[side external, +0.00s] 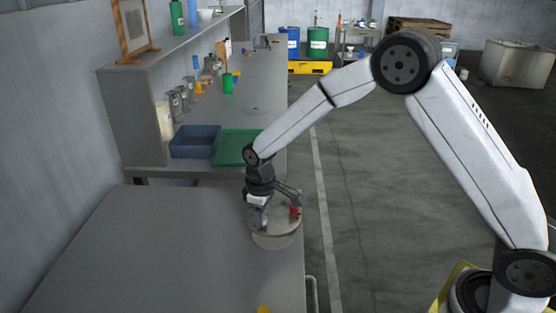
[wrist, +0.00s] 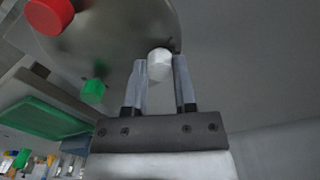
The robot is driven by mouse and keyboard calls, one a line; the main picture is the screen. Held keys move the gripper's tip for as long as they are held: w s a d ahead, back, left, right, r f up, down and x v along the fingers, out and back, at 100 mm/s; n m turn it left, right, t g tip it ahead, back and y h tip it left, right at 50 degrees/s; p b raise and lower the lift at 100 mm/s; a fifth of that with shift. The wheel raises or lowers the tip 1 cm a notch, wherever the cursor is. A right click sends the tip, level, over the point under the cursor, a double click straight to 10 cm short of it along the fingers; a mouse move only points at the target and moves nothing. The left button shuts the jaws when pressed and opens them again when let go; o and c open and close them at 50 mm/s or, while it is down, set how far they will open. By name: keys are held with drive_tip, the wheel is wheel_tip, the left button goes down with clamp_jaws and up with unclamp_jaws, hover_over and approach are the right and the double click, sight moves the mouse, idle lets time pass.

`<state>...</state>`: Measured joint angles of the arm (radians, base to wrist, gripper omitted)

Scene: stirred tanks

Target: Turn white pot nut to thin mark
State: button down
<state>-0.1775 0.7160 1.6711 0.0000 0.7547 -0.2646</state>
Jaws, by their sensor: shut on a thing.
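In the wrist view a white nut (wrist: 159,65) stands near the edge of a round grey lid (wrist: 110,35). My gripper (wrist: 160,68) has its two fingers on either side of the white nut and is shut on it. A short dark mark lies beside the nut; its thickness is too small to tell. A red nut (wrist: 50,15) and a green nut (wrist: 93,91) sit elsewhere on the lid's rim. In the side external view my gripper (side external: 258,222) reaches down to the lidded pot (side external: 273,240), and the red nut (side external: 295,211) shows at right. The white nut is not clear there.
The pot stands near the right edge of a grey table (side external: 150,250). A blue bin (side external: 195,141) and a green tray (side external: 236,148) lie on the bench behind. The table left of the pot is clear. A yellow thing (side external: 263,310) shows at the bottom edge.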

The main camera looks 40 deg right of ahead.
drive_tip(key=m, duration=0.4)
drive_tip(key=shift+m, duration=0.4)
drive_tip(key=shift+c, duration=2.1)
unclamp_jaws()
drive_tip(key=shift+r, duration=0.15)
drive_tip(key=shift+r, duration=3.8)
drive_tip(key=shift+s+d, duration=0.1)
